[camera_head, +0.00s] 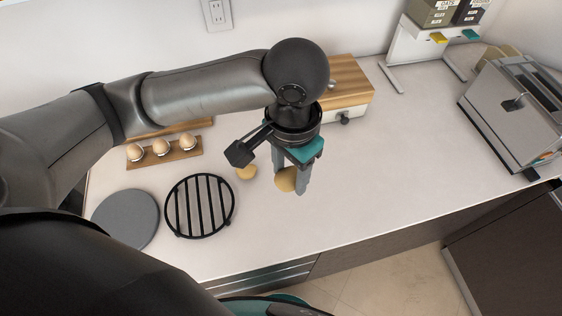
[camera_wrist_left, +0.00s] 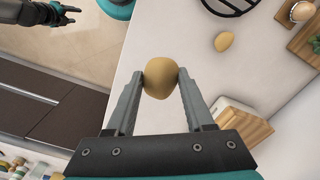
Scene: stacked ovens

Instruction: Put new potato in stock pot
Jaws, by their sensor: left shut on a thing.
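My left gripper (camera_head: 289,186) is shut on a yellow-brown new potato (camera_head: 285,180), holding it above the white counter. The left wrist view shows this potato (camera_wrist_left: 160,78) pinched between the two fingertips. A second potato (camera_head: 246,172) lies on the counter left of the gripper; it also shows in the left wrist view (camera_wrist_left: 224,41). My right gripper (camera_wrist_left: 66,13) shows small at the top left of the left wrist view, over the floor, with its fingers apart and empty. No stock pot shows in either view.
A black round trivet (camera_head: 200,233) and a grey disc (camera_head: 125,220) lie on the counter's left. Behind them is a wooden egg holder (camera_head: 178,156) with eggs. A wooden-topped box (camera_head: 352,95) stands behind the gripper, a toaster (camera_head: 515,115) at right. The front-right counter is clear.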

